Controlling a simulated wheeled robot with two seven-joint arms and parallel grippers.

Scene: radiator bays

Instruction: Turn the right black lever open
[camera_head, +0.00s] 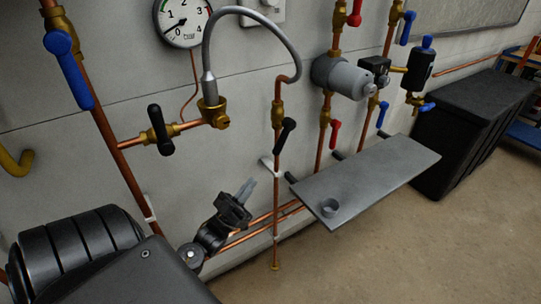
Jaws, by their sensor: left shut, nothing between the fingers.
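The right black lever (285,135) sits on a thin vertical copper pipe in the middle of the view. It is tilted, its upper end leaning right of the pipe. Another black lever (160,130) stands nearly upright on the horizontal copper pipe further left. My left gripper (247,187) is shut and empty. It points up and right, below and left of the right black lever, and is clear of it in the picture. My right gripper is not in view.
A pressure gauge (183,20) and a grey hose (252,14) are above. Red levers (334,134) and blue levers (382,114) stand on pipes further right. A black box (470,125) is at the far right.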

